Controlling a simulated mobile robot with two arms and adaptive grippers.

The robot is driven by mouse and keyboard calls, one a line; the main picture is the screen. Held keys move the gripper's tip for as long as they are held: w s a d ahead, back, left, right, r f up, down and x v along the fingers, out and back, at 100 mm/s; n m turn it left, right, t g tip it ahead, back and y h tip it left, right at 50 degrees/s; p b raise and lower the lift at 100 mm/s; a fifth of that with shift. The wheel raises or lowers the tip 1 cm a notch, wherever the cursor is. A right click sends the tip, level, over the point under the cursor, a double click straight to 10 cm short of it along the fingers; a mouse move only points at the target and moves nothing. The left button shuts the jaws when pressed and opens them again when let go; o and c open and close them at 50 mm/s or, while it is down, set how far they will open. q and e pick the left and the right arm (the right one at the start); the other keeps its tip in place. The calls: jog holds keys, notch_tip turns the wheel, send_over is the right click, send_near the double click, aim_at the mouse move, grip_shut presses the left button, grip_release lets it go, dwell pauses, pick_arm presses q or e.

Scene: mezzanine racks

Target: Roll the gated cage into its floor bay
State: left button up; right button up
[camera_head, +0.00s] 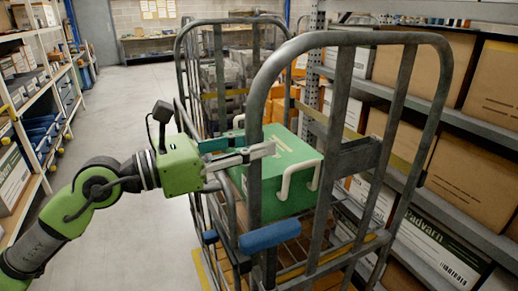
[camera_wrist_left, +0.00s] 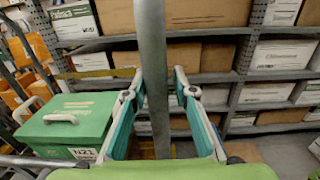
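The gated cage (camera_head: 350,38) is a grey tubular roll cage with tall hooped ends, standing upright at the centre right in the head view. A green case (camera_head: 287,160) with pale handles sits in it. A blue grip (camera_head: 269,236) is on its near side. My left gripper (camera_head: 262,148) is at a near upright post of the cage, level with the case. In the left wrist view the post (camera_wrist_left: 152,60) stands between the two spread fingers of my left gripper (camera_wrist_left: 158,74), with a gap at the right finger. My right gripper is not in view. The cage's wheels are hidden.
A rack (camera_head: 484,125) with cartons stands close along the cage's right side. Another rack (camera_head: 45,150) lines the left wall. The grey aisle floor (camera_head: 125,105) between is clear. A yellow floor line (camera_head: 199,270) shows beside the cage. A bench (camera_head: 150,42) stands at the back.

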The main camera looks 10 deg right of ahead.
pick_arm(q)
jog(key=shift+o, duration=1)
jog(key=shift+s+d, duration=0.2)
jog(key=shift+s, duration=0.4)
jog(key=shift+s+d, duration=0.15)
jog(key=shift+s, duration=0.25)
jog(key=v, duration=1.2)
jog(key=shift+w, duration=0.15)
